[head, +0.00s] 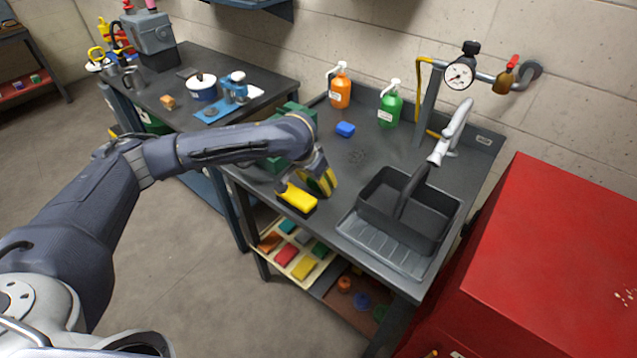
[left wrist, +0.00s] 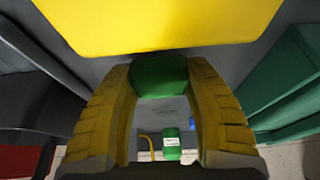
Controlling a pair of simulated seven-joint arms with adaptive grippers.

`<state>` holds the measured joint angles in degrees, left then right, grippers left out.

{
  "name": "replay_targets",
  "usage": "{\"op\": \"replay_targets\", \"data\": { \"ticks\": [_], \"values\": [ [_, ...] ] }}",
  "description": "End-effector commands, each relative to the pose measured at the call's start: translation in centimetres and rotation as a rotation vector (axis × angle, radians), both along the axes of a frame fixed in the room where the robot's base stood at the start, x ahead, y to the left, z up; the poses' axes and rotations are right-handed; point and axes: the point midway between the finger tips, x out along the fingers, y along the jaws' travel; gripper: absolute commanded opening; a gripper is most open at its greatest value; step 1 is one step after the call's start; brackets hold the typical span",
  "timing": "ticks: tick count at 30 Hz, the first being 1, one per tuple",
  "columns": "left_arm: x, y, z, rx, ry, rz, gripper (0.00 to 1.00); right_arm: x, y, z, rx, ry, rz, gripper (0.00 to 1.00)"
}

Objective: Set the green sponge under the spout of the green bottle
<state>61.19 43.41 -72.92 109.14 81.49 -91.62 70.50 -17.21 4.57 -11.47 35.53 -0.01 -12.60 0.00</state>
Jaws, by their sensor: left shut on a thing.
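The green bottle (head: 389,108) with a white spout stands at the back of the workbench, and its labelled body shows low in the left wrist view (left wrist: 171,146). My left gripper (head: 325,183) is above the bench's front left part, nearer than the bottle. In the left wrist view its yellow fingers (left wrist: 163,82) are shut on the green sponge (left wrist: 159,76). The sponge cannot be made out clearly in the head view. My right gripper is not in view.
A yellow block (head: 297,196) is beside my left gripper near the front edge. A blue sponge (head: 345,129) lies before the orange bottle (head: 340,88). A dark basin (head: 377,232) and tap (head: 450,133) are to the right. A green box (left wrist: 284,86) is close by.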

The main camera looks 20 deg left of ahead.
Motion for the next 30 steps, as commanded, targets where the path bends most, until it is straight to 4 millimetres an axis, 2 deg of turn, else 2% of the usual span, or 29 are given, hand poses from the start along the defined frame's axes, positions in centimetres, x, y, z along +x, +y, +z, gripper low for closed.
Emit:
{"op": "replay_targets", "data": {
  "ticks": [3,14,15,20,30],
  "values": [
    [0.0,-0.02,-0.78,-0.001,0.0,0.0,0.34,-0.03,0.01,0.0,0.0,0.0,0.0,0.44],
    [0.0,-0.02,-1.01,0.0,0.0,0.0,0.34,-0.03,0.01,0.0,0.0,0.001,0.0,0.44],
    [0.01,-0.01,-1.05,0.0,0.0,0.0,0.53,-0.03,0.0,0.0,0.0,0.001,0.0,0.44],
    [0.02,-0.02,-1.02,0.0,-0.001,0.0,0.72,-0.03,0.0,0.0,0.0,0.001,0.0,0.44],
    [0.03,-0.02,-0.63,0.0,-0.002,-0.001,0.73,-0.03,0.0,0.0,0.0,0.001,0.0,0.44]
  ]
}}
